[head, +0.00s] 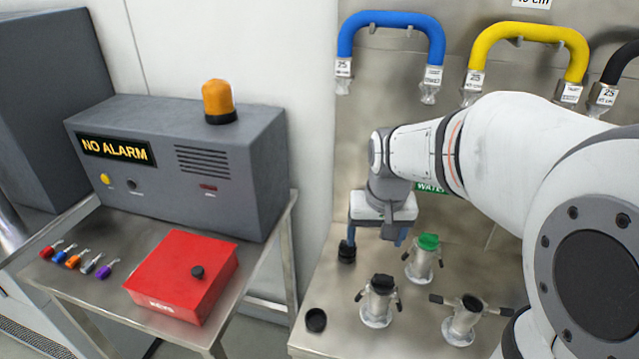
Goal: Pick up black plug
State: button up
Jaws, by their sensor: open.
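My gripper (376,238) points down over the steel table, with its jaws open. A small black plug-like piece (346,252) is at the tip of its left finger; I cannot tell whether they touch. A second round black piece (316,320) lies on the table nearer the front left edge, apart from the gripper. I cannot tell from this view which of the two is the black plug. Nothing is visible between the fingers.
Metal fittings stand right of and in front of the gripper: one green-topped (427,243), two black-topped (380,285) (467,306). Blue (390,20) and yellow (527,32) hoses hang behind. On the left table are a red box (180,272), grey alarm unit (190,165) and several coloured tags (75,260).

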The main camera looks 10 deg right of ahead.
jog(key=w+f+m+g, duration=0.1)
jog(key=w+f, duration=0.5)
jog(key=w, duration=0.5)
jog(key=m, duration=0.2)
send_over(347, 250)
jog(key=shift+g, duration=0.4)
jog(key=f, duration=0.8)
jog(key=shift+w+d+f+p, duration=0.15)
jog(key=shift+w+d+p, duration=0.1)
jog(key=shift+p, duration=0.15)
jog(key=shift+w+f, duration=0.2)
jog(key=shift+f, duration=0.45)
jog(key=f, duration=0.2)
jog(key=f+p, duration=0.1)
jog(key=f, duration=0.2)
jog(key=f+p, duration=0.1)
jog(key=f, duration=0.1)
jog(key=shift+w+f, duration=0.15)
jog(key=shift+w, duration=0.15)
jog(key=shift+c, duration=0.5)
jog(key=c, duration=0.9)
jog(key=shift+c, duration=0.2)
